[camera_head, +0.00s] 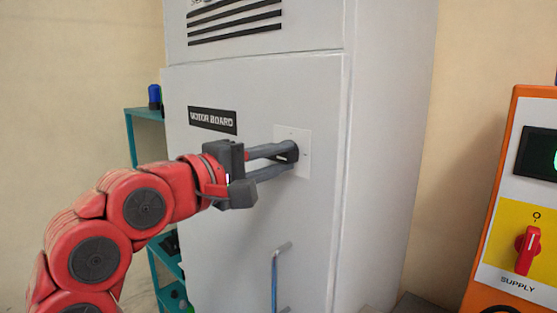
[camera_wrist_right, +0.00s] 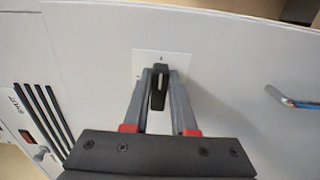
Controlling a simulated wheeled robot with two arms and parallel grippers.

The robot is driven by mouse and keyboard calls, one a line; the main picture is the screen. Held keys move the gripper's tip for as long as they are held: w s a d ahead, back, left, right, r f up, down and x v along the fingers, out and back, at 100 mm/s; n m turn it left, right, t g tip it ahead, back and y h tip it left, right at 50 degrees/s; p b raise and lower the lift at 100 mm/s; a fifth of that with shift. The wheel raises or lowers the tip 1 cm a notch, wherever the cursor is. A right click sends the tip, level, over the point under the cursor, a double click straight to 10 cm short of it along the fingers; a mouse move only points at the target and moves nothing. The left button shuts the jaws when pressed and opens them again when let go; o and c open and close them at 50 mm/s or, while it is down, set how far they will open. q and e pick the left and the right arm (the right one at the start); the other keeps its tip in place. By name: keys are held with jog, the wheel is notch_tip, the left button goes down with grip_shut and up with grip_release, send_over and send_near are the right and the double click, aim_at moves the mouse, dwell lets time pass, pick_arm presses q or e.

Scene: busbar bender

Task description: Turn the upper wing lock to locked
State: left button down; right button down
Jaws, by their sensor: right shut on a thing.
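The upper wing lock (camera_wrist_right: 158,98) is a dark wing on a pale square plate (camera_head: 305,150) on the grey cabinet door. My right gripper (camera_head: 288,158) reaches the plate from the left in the head view. In the right wrist view my right gripper (camera_wrist_right: 160,75) has its two grey fingers on either side of the wing and is shut on it. The fingers hide much of the wing in the head view, so its exact angle is hard to tell. The plate also shows in the right wrist view (camera_wrist_right: 138,62). My left gripper is not in view.
The grey cabinet (camera_head: 220,90) bears a "MOTOR BOARD" label (camera_head: 212,120) and a blue-grey bar handle (camera_head: 275,275) below the lock. An orange-edged panel with a red supply switch (camera_head: 527,250) stands at right. A teal shelf (camera_head: 145,112) is behind at left.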

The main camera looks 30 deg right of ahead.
dwell(0.5)
jog(key=c, duration=0.7)
grip_release()
jog(key=shift+a, duration=0.1)
jog(key=b+v, duration=0.1)
jog(key=v, duration=1.6)
jog(key=shift+s+a, duration=0.1)
jog(key=shift+a, duration=0.05)
